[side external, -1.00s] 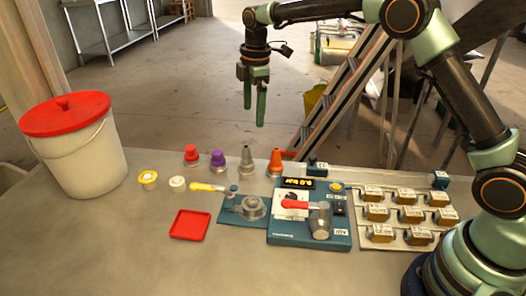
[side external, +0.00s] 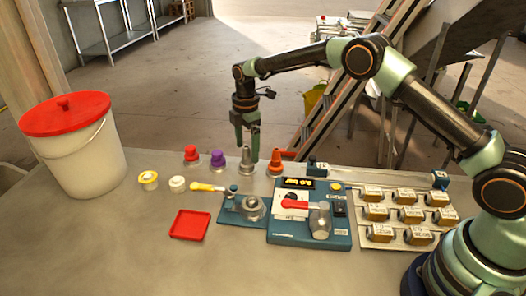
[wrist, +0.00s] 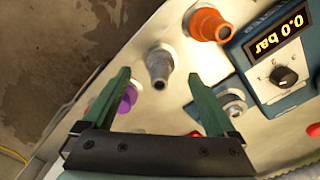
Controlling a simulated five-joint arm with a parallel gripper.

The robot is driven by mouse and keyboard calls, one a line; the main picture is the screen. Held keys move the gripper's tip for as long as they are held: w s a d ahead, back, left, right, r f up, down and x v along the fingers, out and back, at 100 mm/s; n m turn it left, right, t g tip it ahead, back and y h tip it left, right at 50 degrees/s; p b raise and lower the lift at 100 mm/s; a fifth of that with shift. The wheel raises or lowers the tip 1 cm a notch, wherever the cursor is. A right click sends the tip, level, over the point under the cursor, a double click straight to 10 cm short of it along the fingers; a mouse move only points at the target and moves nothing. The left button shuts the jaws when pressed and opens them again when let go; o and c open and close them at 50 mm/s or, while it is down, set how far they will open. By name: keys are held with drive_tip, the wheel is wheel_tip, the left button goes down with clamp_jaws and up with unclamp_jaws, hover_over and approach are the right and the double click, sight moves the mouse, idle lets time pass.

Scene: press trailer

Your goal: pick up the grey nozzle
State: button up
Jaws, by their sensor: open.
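The grey nozzle (side external: 246,161) stands upright on the table between a purple nozzle (side external: 218,160) and an orange nozzle (side external: 275,163). In the wrist view the grey nozzle (wrist: 159,66) lies just beyond the fingertips, roughly midway between them. My gripper (side external: 248,155) is open and empty, pointing down at the nozzle's upper part, partly in front of it or just above it. In the wrist view my gripper (wrist: 159,78) shows its two green fingers spread apart. I cannot tell whether a finger touches the nozzle.
A red nozzle (side external: 191,154) stands left of the purple one. A blue gauge box (side external: 309,236) and a grey fitting on a blue plate (side external: 232,214) are in front. A tray of brass blocks (side external: 352,238) is at right, a lidded bucket (side external: 85,165) at left.

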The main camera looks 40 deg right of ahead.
sight(247, 156)
wheel_tip(247, 156, down, 4)
drive_tip(key=shift+f, duration=0.2)
clamp_jaws()
